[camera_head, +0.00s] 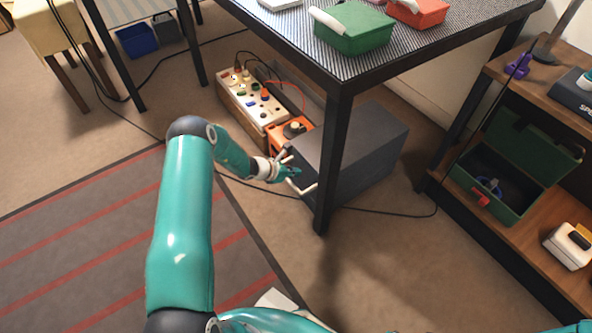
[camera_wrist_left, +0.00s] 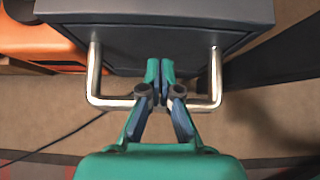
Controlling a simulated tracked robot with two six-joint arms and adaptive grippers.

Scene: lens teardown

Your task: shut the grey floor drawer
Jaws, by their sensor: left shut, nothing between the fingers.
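The grey floor drawer unit (camera_head: 362,150) stands on the floor under the table. Its dark front (camera_wrist_left: 125,62) faces me in the left wrist view, close under the top edge, with no clear gap showing. A silver U-shaped handle (camera_wrist_left: 94,78) sticks out from the front; one end also shows in the head view (camera_head: 306,189). My left gripper (camera_head: 291,173) is at the handle's middle. In the wrist view its teal fingertips (camera_wrist_left: 160,72) are together, with nothing between them, and cover the middle of the bar. Whether they touch the front is unclear. My right gripper is out of view.
A black table leg (camera_head: 333,160) stands right beside the drawer unit. An orange box (camera_head: 290,132) and a power strip-like panel (camera_head: 250,100) lie to its left. A cable runs across the floor. A wooden shelf (camera_head: 535,225) stands on the right.

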